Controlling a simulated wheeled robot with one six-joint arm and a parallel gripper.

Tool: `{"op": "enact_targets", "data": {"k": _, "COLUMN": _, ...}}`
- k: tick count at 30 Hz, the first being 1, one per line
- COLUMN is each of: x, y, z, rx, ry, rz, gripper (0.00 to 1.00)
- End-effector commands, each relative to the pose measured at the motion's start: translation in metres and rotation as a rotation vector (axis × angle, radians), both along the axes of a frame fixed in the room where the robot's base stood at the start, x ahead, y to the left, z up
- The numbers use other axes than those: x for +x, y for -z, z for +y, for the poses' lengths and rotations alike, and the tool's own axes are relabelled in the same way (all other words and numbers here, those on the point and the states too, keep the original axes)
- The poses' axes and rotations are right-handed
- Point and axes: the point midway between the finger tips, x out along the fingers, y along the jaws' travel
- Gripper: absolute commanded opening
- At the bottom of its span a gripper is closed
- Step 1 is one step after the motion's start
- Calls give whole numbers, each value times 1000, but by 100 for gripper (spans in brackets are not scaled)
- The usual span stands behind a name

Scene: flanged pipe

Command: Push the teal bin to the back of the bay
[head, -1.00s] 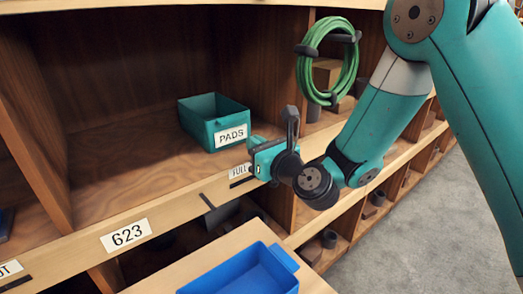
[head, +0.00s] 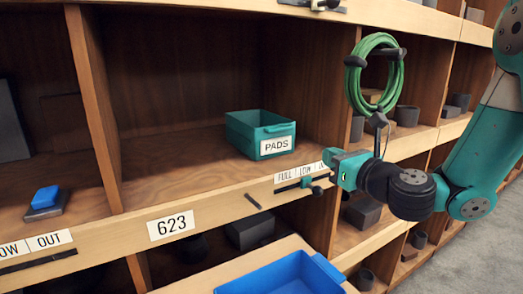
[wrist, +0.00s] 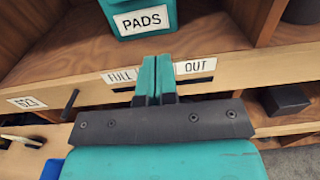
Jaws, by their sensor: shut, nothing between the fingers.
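The teal bin (head: 262,136), labelled PADS, sits upright on the floor of bay 623 (head: 180,155), towards the right side, its labelled front facing out. Dark bay floor shows in front of it. In the wrist view the bin's front (wrist: 138,20) is beyond my fingertips, with a gap between. My gripper (head: 329,158) is outside the bay at the front ledge, right of and nearer than the bin. Its teal fingers (wrist: 156,65) are together, with nothing between them. The bin's far side is hidden.
The bay has a left divider (head: 93,110) and a right divider (head: 335,90). A green hose coil (head: 377,75) hangs on the right, close above my gripper. A FULL/LOW/OUT slider (head: 305,183) is on the ledge. A blue tray (head: 285,275) stands below in front.

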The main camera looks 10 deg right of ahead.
Motion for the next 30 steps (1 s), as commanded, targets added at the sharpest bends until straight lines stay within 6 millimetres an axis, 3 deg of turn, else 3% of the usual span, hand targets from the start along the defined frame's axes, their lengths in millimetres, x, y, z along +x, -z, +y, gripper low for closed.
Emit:
{"op": "enact_targets", "data": {"k": 5, "x": 12, "y": -4, "z": 9, "rx": -2, "ry": -11, "rz": -2, "gripper": 0}}
{"op": "enact_targets", "data": {"k": 21, "x": 113, "y": -6, "z": 49, "rx": -1, "ry": -19, "rz": -3, "gripper": 0}}
{"op": "enact_targets", "data": {"k": 30, "x": 133, "y": -1, "z": 53, "rx": -1, "ry": -14, "rz": -1, "gripper": 0}}
